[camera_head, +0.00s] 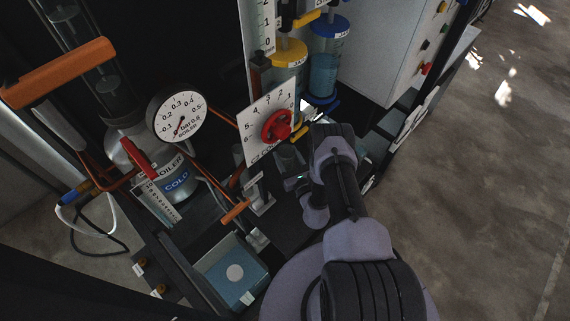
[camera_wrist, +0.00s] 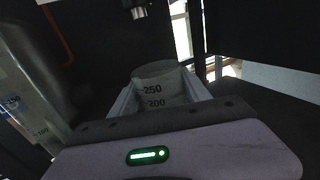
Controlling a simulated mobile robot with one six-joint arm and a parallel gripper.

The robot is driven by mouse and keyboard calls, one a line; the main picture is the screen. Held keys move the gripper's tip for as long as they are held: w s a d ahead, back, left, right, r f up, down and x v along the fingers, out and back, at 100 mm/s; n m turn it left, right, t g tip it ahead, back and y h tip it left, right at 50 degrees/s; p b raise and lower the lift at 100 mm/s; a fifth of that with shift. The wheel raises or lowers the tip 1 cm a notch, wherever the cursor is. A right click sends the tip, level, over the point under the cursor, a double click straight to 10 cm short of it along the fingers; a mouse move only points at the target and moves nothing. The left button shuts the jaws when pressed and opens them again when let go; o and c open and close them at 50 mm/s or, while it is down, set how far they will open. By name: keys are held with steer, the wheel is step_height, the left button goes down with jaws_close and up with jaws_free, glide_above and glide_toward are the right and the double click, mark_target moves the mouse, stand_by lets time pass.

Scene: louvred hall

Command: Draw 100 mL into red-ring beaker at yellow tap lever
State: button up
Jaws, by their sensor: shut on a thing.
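In the wrist view, my gripper (camera_wrist: 160,92) is shut on a beaker (camera_wrist: 154,89) whose grey wall shows the marks 250 and 200. No red ring shows on the visible part, and I cannot see the liquid level. A tap spout (camera_wrist: 138,10) hangs above and beyond the beaker, a little to its left and apart from it. In the head view, a yellow lever (camera_head: 299,131) shows below the yellow-capped tank (camera_head: 289,68), just left of my arm. My arm hides most of the beaker and gripper there.
A blue-capped tank (camera_head: 325,72) stands right of the yellow one, with a blue lever (camera_head: 326,109) below. A red dial valve (camera_head: 277,126), a pressure gauge (camera_head: 181,116) and a boiler with orange pipes crowd the left. A blue-floored tray (camera_head: 229,295) lies at the front.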

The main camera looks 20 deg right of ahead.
mark_target(283, 155)
steer(key=f+b, duration=0.1)
steer(key=f, duration=0.1)
steer(key=w+f+b, duration=0.1)
steer(key=f+b, duration=0.1)
steer(key=shift+a, duration=0.15)
steer(key=shift+s+r, duration=0.1)
steer(key=shift+r, duration=0.15)
steer(key=shift+f, duration=0.15)
steer(key=o, duration=1.4)
steer(key=s+p, duration=0.1)
steer(key=s, duration=0.2)
steer(key=s+p, duration=0.2)
steer(key=s, duration=0.2)
steer(key=s+p, duration=0.2)
steer(key=s, duration=0.2)
steer(key=shift+r, duration=0.25)
steer(key=shift+s+f, duration=0.15)
steer(key=shift+s, duration=0.35)
